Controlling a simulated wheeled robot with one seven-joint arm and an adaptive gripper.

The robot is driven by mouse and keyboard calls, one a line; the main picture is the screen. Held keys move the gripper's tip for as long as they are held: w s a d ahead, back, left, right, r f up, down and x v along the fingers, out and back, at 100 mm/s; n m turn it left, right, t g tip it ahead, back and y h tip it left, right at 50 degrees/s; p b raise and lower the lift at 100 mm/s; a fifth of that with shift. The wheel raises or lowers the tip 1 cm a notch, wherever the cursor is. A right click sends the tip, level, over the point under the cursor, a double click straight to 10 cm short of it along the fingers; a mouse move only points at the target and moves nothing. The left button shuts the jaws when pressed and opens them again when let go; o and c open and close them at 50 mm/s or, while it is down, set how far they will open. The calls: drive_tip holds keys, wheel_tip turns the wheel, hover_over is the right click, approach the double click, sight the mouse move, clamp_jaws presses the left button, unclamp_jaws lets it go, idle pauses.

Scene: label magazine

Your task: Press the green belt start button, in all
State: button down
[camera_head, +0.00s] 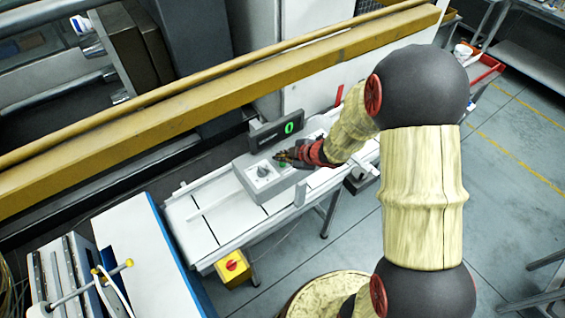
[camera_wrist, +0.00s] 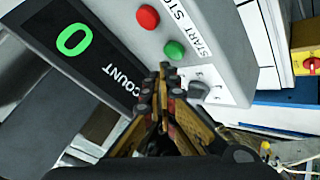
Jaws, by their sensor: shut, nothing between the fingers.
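The green start button (camera_wrist: 174,50) sits on a grey control box (camera_head: 243,172), beside a red button (camera_wrist: 148,17) and a grey knob (camera_wrist: 197,89). My gripper (camera_wrist: 164,68) is shut and empty, its fingertips just below the green button in the wrist view. I cannot tell whether they touch it. In the head view my gripper (camera_head: 278,156) is over the control box and covers part of the button area; a bit of green (camera_head: 283,165) shows beside the fingers. The count display (camera_head: 276,133) reads a green 0.
A white conveyor belt (camera_head: 205,220) runs under the control box. A yellow box with a red knob (camera_head: 233,267) hangs at its front side. A long yellow beam (camera_head: 150,125) crosses behind. Open grey floor (camera_head: 520,170) lies to the right.

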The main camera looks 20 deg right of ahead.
drive_tip(key=shift+f, duration=0.1)
idle(0.7)
drive_tip(key=shift+f, duration=0.35)
